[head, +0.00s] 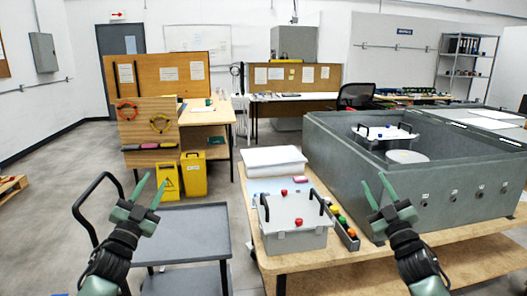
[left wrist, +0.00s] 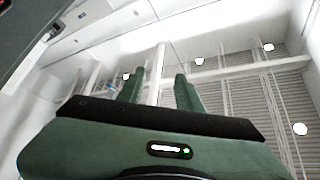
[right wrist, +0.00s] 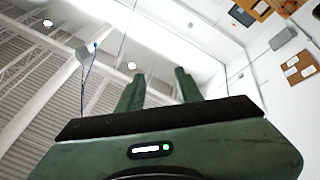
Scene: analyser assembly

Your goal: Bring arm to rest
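My left gripper (head: 149,190) is raised at the left of the head view, above the grey cart. Its two green fingers are apart and nothing is between them; they also show in the left wrist view (left wrist: 160,92) against the ceiling. My right gripper (head: 375,190) is raised in front of the workbench and the large grey analyser housing. Its fingers are apart and empty, and they show in the right wrist view (right wrist: 159,90) against the ceiling. Both grippers point upward and touch nothing.
A grey cart (head: 190,235) stands at the front left. A wooden workbench (head: 350,265) carries a grey lidded box (head: 295,235) with red knobs, a tray of coloured buttons (head: 343,228) and the grey housing (head: 340,160). Yellow bins (head: 194,174) stand behind the cart.

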